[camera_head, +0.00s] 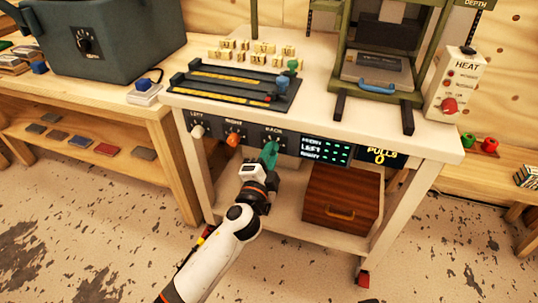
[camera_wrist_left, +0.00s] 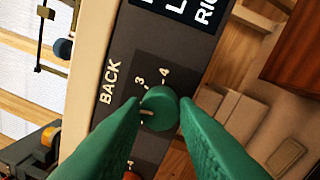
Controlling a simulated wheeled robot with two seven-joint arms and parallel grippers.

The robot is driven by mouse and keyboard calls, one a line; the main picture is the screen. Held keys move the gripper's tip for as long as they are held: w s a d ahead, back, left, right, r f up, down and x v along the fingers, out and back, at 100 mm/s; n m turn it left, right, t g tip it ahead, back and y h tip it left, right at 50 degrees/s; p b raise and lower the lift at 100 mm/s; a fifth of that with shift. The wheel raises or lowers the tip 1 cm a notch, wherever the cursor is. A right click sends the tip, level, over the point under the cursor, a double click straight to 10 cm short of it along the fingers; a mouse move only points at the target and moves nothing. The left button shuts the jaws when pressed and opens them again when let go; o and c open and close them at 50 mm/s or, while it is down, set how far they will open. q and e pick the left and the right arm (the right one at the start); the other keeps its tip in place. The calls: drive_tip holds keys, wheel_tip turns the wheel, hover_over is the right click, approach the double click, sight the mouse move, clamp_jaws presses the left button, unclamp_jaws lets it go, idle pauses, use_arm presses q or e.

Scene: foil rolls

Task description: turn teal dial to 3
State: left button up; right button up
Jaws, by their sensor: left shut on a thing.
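The teal dial (camera_wrist_left: 159,105) is on the dark panel under the word BACK, with numerals 3 and 4 beside it in the left wrist view. My left gripper (camera_head: 269,152) has green fingers and is shut on the dial, one finger on each side. In the head view the fingers largely hide the dial. The dial's exact setting is hard to tell, because the fingers cover part of its scale. My right gripper is in neither view.
A white dial (camera_head: 197,131) and an orange dial (camera_head: 234,139) sit left on the same panel. A lit display (camera_head: 325,150) is just right of the gripper. A wooden drawer box (camera_head: 342,197) stands on the shelf below.

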use_arm(q)
drive_tip(key=shift+f+m+h+p, duration=0.15)
drive_tip(key=shift+m+p, duration=0.3)
drive_tip(key=shift+m, duration=1.45)
drive_tip(key=shift+r+m+h+p, duration=0.1)
drive_tip(key=shift+m+h+p, duration=0.25)
drive_tip(key=shift+m, duration=1.55)
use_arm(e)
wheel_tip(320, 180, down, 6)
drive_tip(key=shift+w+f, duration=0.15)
use_arm(q)
drive_tip(key=o, duration=1)
drive_tip(key=shift+a, duration=0.1)
